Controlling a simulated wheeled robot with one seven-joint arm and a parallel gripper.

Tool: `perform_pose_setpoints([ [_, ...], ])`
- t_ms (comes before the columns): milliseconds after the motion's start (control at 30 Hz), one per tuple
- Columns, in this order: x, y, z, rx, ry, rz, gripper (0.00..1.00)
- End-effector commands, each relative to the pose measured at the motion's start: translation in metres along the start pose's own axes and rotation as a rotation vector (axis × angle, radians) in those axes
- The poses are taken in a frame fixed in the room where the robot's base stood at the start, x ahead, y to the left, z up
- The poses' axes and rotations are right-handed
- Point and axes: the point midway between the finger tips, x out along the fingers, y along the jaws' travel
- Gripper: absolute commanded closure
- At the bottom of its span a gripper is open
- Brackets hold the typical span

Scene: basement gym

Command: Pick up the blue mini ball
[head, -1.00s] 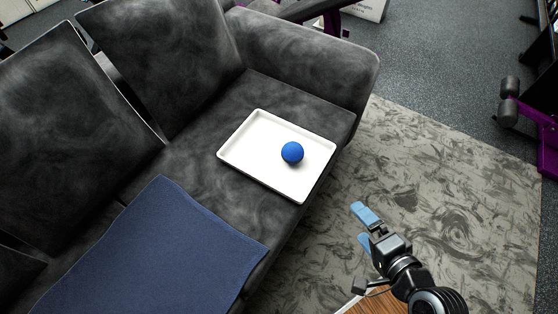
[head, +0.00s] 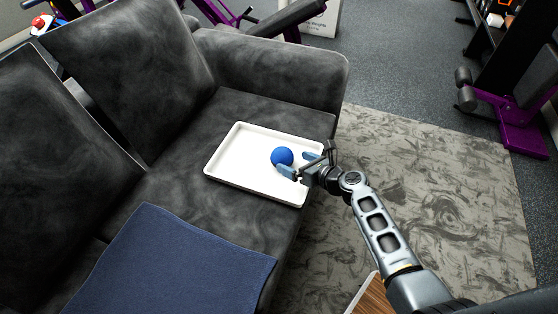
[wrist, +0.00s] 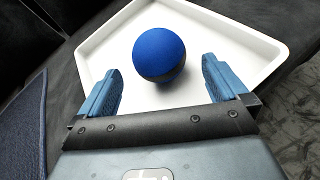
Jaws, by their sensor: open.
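The blue mini ball (head: 282,156) rests in a white tray (head: 232,170) on the dark grey sofa seat. My gripper (head: 299,164) is open over the tray's right side, its fingertips close to the ball. In the wrist view, the ball (wrist: 159,54) is ahead of my open gripper (wrist: 160,85), roughly centred between the two blue fingers and just beyond their tips. The space between the fingers is empty. The white tray (wrist: 112,44) spreads under and behind the ball.
A blue cloth (head: 170,262) lies on the sofa seat (head: 172,172) to the left of the tray. The sofa's armrest (head: 285,68) rises behind the tray. A patterned rug (head: 440,190) covers the floor at right. A wooden edge (head: 366,294) shows at bottom.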

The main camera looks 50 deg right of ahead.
Motion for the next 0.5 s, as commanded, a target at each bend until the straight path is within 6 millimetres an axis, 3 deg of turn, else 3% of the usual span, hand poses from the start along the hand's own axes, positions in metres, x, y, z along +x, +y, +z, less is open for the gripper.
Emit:
perform_pose_setpoints([
  [500, 0.060, 0.002, -0.001, -0.004, 0.001, -0.001, 0.00],
])
